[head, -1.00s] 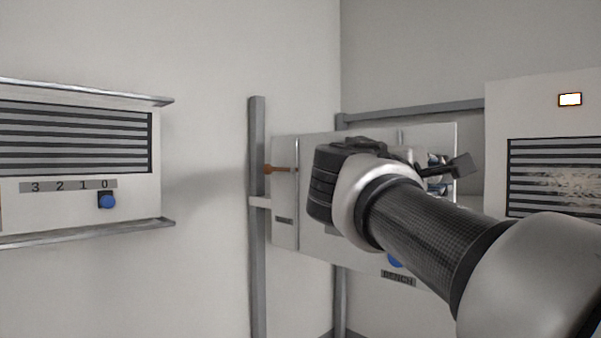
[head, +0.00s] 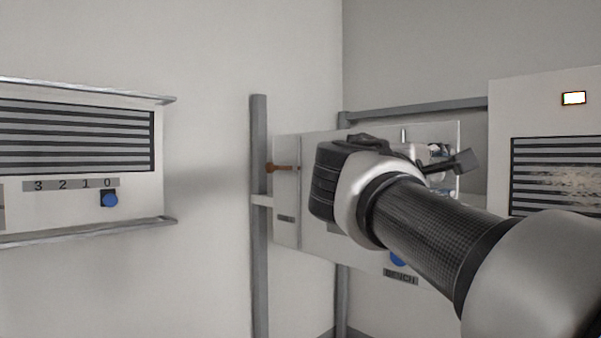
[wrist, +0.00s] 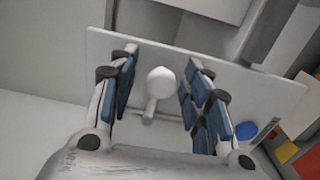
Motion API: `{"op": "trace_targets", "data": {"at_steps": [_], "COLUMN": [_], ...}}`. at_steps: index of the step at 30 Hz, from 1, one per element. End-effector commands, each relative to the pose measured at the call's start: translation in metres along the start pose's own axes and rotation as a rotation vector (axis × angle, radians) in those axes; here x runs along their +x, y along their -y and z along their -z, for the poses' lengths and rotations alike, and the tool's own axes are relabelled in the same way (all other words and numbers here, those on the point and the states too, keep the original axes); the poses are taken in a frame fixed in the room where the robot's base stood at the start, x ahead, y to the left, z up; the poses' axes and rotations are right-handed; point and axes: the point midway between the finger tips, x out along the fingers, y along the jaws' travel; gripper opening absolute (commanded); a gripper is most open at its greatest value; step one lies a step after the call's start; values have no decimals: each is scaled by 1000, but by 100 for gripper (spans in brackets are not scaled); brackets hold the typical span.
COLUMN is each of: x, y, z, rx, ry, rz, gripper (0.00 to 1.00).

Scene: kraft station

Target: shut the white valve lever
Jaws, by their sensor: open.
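The white valve lever (wrist: 151,105) shows in the wrist view as a pale rod with a rounded knob, standing out from a white panel (wrist: 224,76). My gripper (wrist: 161,62) is open, with its blue-padded fingers to the left and right of the knob. Gaps show on both sides, so neither finger appears to touch it. In the head view, my gripper (head: 440,158) is mostly hidden behind my wrist, in front of the white bench panel (head: 312,222). I cannot clearly make out the lever there.
An orange-brown handle (head: 282,168) sticks out at the panel's left side, near a grey upright post (head: 259,220). A blue knob (head: 398,259) sits low on the panel. Louvred units stand left (head: 140,205) and right (head: 505,105). The wrist view shows coloured blocks (wrist: 286,151) at right.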

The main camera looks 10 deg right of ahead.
Motion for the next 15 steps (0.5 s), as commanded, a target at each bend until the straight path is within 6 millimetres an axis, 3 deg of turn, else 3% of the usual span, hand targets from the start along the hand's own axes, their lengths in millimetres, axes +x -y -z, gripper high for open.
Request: {"op": "trace_targets", "data": {"at_steps": [5, 15], "x": [-21, -92], "y": [-1, 0], "z": [1, 2], "rx": [2, 1], "ry": [-5, -7], "rz": [-1, 0], "gripper": [44, 44]}}
